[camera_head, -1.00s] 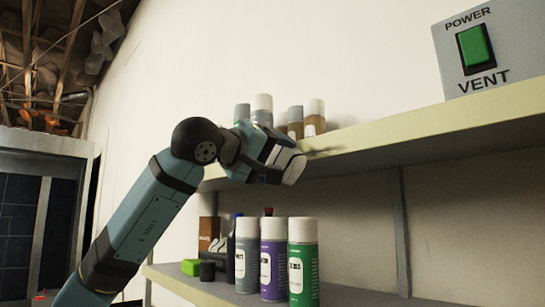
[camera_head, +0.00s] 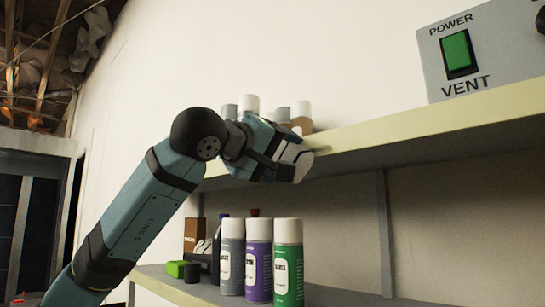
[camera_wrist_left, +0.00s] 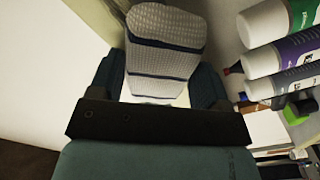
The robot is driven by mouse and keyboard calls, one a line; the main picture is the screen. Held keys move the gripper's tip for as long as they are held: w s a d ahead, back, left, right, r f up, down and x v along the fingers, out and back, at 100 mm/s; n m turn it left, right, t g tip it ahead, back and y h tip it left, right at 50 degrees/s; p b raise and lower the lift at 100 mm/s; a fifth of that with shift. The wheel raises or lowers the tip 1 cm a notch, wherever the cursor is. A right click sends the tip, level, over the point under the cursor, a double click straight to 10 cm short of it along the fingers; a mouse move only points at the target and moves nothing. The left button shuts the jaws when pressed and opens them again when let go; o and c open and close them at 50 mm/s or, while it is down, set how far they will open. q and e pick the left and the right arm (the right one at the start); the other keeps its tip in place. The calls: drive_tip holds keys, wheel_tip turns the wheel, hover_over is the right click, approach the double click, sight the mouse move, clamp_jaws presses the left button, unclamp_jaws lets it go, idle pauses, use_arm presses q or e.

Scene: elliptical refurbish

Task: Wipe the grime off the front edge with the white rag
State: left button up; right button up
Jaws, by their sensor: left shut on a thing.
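My left gripper (camera_head: 283,157) is shut on the white rag (camera_head: 302,163), at the front edge of the upper shelf (camera_head: 400,133). In the left wrist view the rag (camera_wrist_left: 165,50) is a folded, pale cloth with thin dark stripes, between the two fingers of the gripper (camera_wrist_left: 163,80). A faint darker smear of grime (camera_head: 323,146) shows on the pale yellow edge just right of the rag. The rag hides the edge behind it, so I cannot tell whether it touches there. My right gripper is not in view.
Several capped bottles (camera_head: 250,104) stand on the upper shelf behind my arm. Spray cans, one of them green (camera_head: 289,265), stand on the lower shelf below. A grey box with a green switch (camera_head: 458,51) stands at the upper right. The edge between is clear.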

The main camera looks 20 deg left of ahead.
sight(335, 149)
use_arm(q)
drive_tip(key=shift+s+d+b, duration=0.1)
drive_tip(key=shift+s+d, duration=0.2)
drive_tip(key=shift+d, duration=0.65)
drive_tip(key=shift+s+d+b, duration=0.1)
drive_tip(key=shift+s+d, duration=0.2)
drive_tip(key=shift+d, duration=0.65)
drive_tip(key=shift+s+d+b, duration=0.1)
drive_tip(key=shift+s+d, duration=0.2)
drive_tip(key=shift+d, duration=0.65)
drive_tip(key=shift+s+d+b, duration=0.2)
drive_tip(key=shift+s+d, duration=0.1)
drive_tip(key=shift+d, duration=0.5)
drive_tip(key=shift+s+d+b, duration=0.2)
drive_tip(key=shift+s+d, duration=0.1)
drive_tip(key=shift+d, duration=0.5)
drive_tip(key=shift+w+a+b, duration=0.1)
drive_tip(key=shift+w+a, duration=0.4)
drive_tip(key=shift+a, duration=0.9)
drive_tip(key=shift+w+a+b, duration=0.15)
drive_tip(key=shift+w+a, duration=0.35)
drive_tip(key=shift+a, duration=0.9)
drive_tip(key=shift+w+a+b, duration=0.1)
drive_tip(key=shift+w+a, duration=0.4)
drive_tip(key=shift+a, duration=0.9)
drive_tip(key=a, duration=0.1)
drive_tip(key=w+a, duration=0.1)
drive_tip(key=a, duration=0.3)
drive_tip(key=shift+w, duration=0.35)
drive_tip(key=shift+s, duration=0.1)
